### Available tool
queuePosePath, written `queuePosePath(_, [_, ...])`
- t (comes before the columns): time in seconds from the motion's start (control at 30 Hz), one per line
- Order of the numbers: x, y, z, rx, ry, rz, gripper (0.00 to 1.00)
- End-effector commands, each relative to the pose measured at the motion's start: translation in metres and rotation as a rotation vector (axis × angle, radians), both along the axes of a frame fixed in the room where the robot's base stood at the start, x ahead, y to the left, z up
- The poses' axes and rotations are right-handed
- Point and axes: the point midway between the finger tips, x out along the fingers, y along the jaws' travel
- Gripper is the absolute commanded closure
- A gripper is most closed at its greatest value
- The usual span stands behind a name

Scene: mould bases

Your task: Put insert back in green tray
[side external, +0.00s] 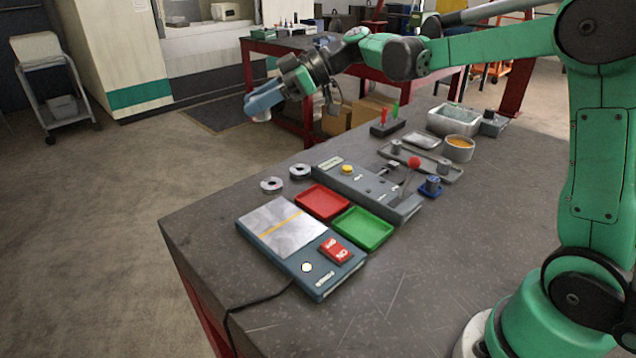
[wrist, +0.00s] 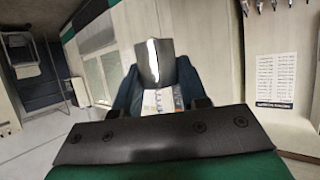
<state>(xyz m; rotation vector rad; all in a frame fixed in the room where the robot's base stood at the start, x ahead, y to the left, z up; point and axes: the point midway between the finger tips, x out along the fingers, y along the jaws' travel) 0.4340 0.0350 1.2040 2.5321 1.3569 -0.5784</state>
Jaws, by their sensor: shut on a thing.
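My gripper (side external: 258,104) is held out in the air past the table's far left edge, well above the floor. Its blue jaws are shut on a smooth, shiny grey metal piece, the insert (wrist: 155,60), which shows between the two fingers in the wrist view. In the side view only a pale bit of it (side external: 262,115) shows below the jaws. The green tray (side external: 362,229) lies flat and empty on the table, to the right of and below my gripper, well apart from it.
An empty red tray (side external: 322,202) sits beside the green one. A panel with a red switch (side external: 335,250) lies in front, and a grey fixture with a red-knobbed lever (side external: 413,163) behind. Two metal rings (side external: 271,185) lie near the left edge. The table's front right is clear.

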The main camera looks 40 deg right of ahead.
Motion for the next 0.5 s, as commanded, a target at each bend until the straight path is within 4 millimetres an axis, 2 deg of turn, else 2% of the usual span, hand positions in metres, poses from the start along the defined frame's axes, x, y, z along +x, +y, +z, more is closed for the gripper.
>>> queuePosePath(0.17, [0.0,0.0,-0.015,0.0,0.0,-0.001,1.0])
queuePosePath(0.27, [0.0,0.0,-0.038,0.0,0.0,-0.001,1.0])
queuePosePath(0.5, [0.001,0.0,-0.106,0.0,0.0,-0.001,1.0])
